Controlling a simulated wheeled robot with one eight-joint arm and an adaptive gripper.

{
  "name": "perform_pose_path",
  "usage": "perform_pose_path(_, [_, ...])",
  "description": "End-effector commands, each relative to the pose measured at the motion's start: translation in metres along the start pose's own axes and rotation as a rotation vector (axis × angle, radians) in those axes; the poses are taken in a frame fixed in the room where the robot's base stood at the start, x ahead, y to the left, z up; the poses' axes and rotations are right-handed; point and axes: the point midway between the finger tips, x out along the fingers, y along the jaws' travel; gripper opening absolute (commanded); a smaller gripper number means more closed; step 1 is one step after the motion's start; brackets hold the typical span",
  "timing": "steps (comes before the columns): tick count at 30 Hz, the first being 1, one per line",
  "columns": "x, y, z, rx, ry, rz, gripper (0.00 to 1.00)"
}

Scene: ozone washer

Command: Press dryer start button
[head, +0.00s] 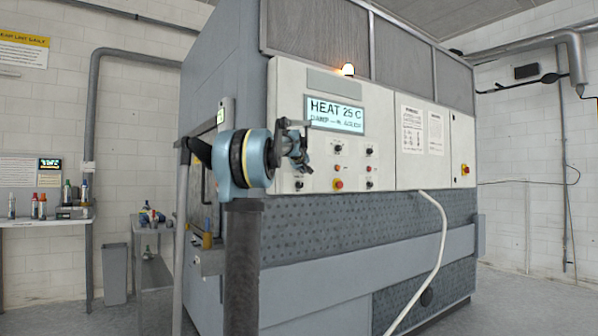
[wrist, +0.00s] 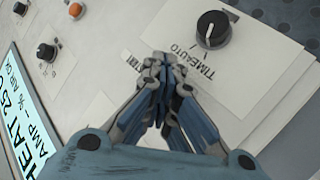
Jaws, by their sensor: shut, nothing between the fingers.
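The dryer is a large grey cabinet (head: 410,235) with a light control panel and a lit display (head: 335,115) reading "HEAT 25 C". No label marking a start button is readable. My gripper (head: 302,158) is in front of the panel's left part, below the display. In the wrist view my gripper (wrist: 160,68) is shut and empty, its tips over a white label plate beside a black TIMER/AUTO knob (wrist: 213,28). An orange button (wrist: 75,9) shows at the upper left. Contact cannot be told.
A white hose (head: 440,240) hangs from the panel's lower edge to the floor. A lit orange lamp (head: 348,69) is above the panel. A shelf with bottles (head: 45,220) and a grey bin (head: 115,273) stand at the left. Floor at the right is open.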

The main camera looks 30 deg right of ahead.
Motion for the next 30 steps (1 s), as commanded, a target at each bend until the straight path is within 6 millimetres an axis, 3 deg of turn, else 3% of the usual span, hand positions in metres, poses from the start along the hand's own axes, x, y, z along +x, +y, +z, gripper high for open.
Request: perform_pose_path(30, [-0.013, 0.010, 0.010, 0.001, 0.000, 0.000, 0.00])
